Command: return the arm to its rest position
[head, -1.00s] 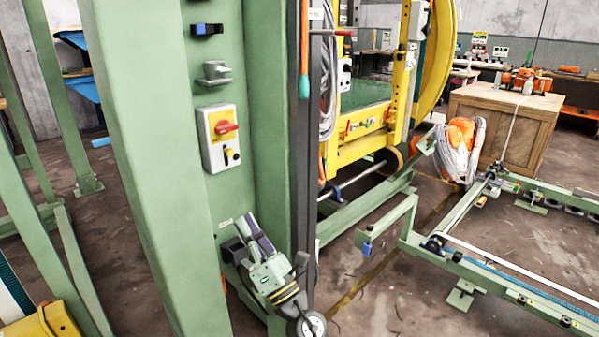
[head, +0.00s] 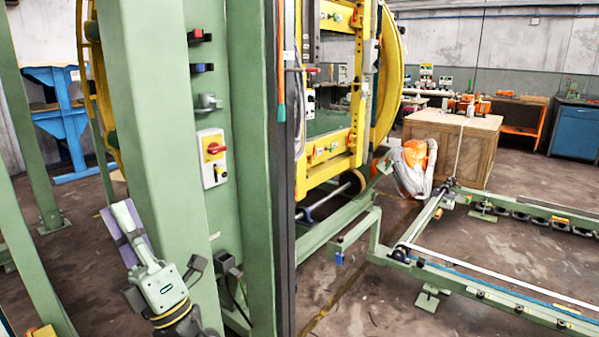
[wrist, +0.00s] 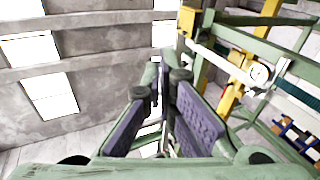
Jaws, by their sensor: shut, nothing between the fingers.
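My gripper (head: 122,214) shows at the lower left of the head view, in front of the green column (head: 160,110). It points up and slightly left, with its purple-padded fingers at the top. The fingers also show in the wrist view (wrist: 160,85), pointing up toward a grey wall. My gripper is shut and holds nothing. Part of my arm runs out of the bottom of the head view.
The column carries a yellow switch box with a red knob (head: 212,159). A yellow ring frame (head: 390,75) stands behind it. A low green rail frame (head: 485,290) lies at right, and a wooden crate (head: 440,140) stands beyond. Bare floor shows between them.

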